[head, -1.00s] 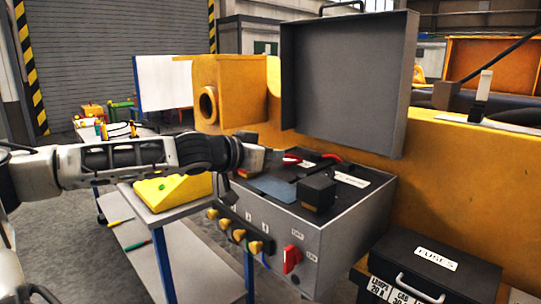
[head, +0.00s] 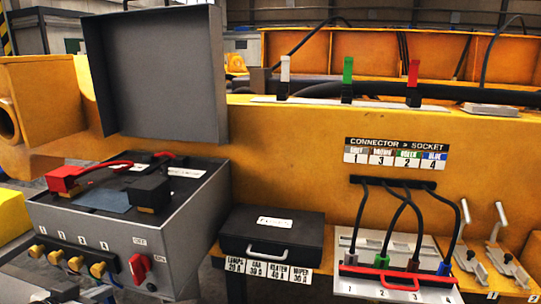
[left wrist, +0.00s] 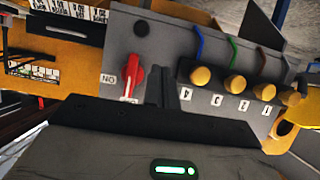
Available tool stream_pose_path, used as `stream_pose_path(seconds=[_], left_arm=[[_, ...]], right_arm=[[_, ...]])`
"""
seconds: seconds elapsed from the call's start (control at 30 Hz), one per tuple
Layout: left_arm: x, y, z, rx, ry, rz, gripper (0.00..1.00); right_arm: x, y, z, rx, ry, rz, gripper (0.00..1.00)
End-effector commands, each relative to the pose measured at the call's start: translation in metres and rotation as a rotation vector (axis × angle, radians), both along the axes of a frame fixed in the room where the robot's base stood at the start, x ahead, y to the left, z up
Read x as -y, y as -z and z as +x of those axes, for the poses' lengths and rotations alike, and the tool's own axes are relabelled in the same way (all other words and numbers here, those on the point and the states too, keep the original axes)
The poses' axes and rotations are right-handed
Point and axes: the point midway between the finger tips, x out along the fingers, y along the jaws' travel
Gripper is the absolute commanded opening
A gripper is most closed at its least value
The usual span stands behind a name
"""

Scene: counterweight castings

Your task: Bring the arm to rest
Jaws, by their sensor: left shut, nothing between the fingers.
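My left gripper (left wrist: 186,88) shows in the left wrist view, its narrow dark fingers together with nothing between them. It points towards the front of the grey control box (left wrist: 150,60), with a red switch (left wrist: 133,78) and several yellow plugs (left wrist: 233,87) beyond the fingers. I cannot tell the exact distance between the fingertips and the box. My right gripper is in neither view.
Red and black clamps (head: 65,178) lie on the box top. A black fuse case (head: 272,228) sits right of the box. A socket panel (head: 345,250) with several cables and a red bar stands further right, beside metal latches (head: 500,262). A yellow block (head: 12,215) is at the left edge.

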Motion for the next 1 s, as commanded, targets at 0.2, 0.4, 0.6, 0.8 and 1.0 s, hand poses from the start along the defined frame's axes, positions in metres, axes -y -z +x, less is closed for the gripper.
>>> stream_pose_path(seconds=[0.2, 0.4, 0.6, 0.8, 1.0], left_arm=[[0.085, 0.128, -0.083, -0.125, 0.026, 0.001, 0.00], [0.173, 0.181, -0.146, -0.200, 0.059, 0.018, 0.00], [0.217, 0.192, -0.170, -0.229, 0.076, 0.035, 0.00], [0.222, 0.193, -0.173, -0.232, 0.080, 0.039, 0.00], [0.222, 0.193, -0.173, -0.232, 0.079, 0.038, 0.00]], right_arm=[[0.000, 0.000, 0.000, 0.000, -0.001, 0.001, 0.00], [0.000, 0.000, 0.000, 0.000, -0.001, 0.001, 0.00], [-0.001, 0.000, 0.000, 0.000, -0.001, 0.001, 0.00], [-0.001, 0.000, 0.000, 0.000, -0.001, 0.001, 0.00], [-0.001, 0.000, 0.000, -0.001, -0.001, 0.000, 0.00]])
